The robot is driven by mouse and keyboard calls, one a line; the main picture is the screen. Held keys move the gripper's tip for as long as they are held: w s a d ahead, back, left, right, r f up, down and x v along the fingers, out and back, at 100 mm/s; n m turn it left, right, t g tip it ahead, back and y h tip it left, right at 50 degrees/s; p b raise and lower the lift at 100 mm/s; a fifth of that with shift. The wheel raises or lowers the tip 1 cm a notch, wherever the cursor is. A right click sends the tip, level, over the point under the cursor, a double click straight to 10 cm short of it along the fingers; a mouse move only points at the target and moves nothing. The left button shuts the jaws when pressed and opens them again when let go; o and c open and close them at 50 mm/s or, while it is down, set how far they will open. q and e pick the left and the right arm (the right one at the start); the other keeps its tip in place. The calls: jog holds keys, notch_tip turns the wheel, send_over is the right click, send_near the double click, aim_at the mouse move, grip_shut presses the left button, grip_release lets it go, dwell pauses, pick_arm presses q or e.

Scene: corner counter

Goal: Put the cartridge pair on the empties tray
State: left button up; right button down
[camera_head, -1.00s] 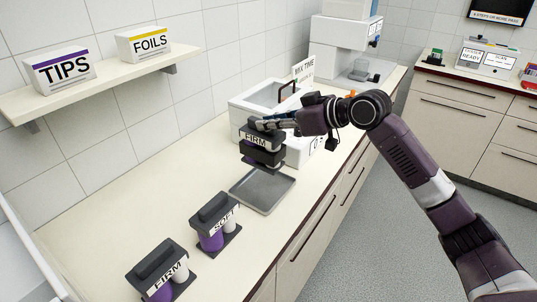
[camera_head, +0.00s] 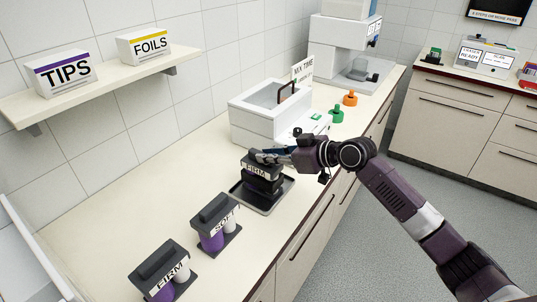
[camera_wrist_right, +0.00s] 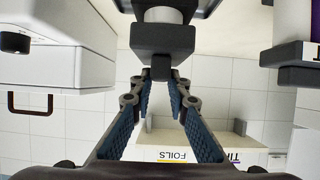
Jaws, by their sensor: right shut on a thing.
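The cartridge pair (camera_head: 262,172) is a dark block with a white FIRM label. It is at the grey metal empties tray (camera_head: 282,198), low over or on its floor; I cannot tell whether it touches. My right gripper (camera_head: 262,157) is shut on its top. In the right wrist view the dark cartridge pair (camera_wrist_right: 163,40) sits at the tips of my right gripper (camera_wrist_right: 160,80), with a pale cylinder behind it. My left gripper is not in view.
A SOFT cartridge pair (camera_head: 213,222) and another FIRM pair (camera_head: 160,270) stand on the counter in front of the tray. A white mixing machine (camera_head: 262,115) stands behind it. Green (camera_head: 337,114) and orange (camera_head: 350,98) knobs are right of the machine. Counter left of the tray is clear.

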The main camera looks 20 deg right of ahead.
jog(key=c, duration=2.3)
grip_release()
jog(key=shift+f, duration=0.1)
jog(key=o, duration=0.5)
jog(key=shift+c, duration=0.2)
jog(key=shift+s+r, duration=0.1)
jog(key=shift+r, duration=0.1)
jog(key=shift+s+d+r, duration=0.1)
jog(key=shift+s+d, duration=0.15)
jog(key=shift+d, duration=0.1)
jog(key=b+v, duration=0.3)
jog(key=v, duration=0.8)
jog(key=shift+a+r, duration=0.1)
jog(key=shift+r, duration=0.05)
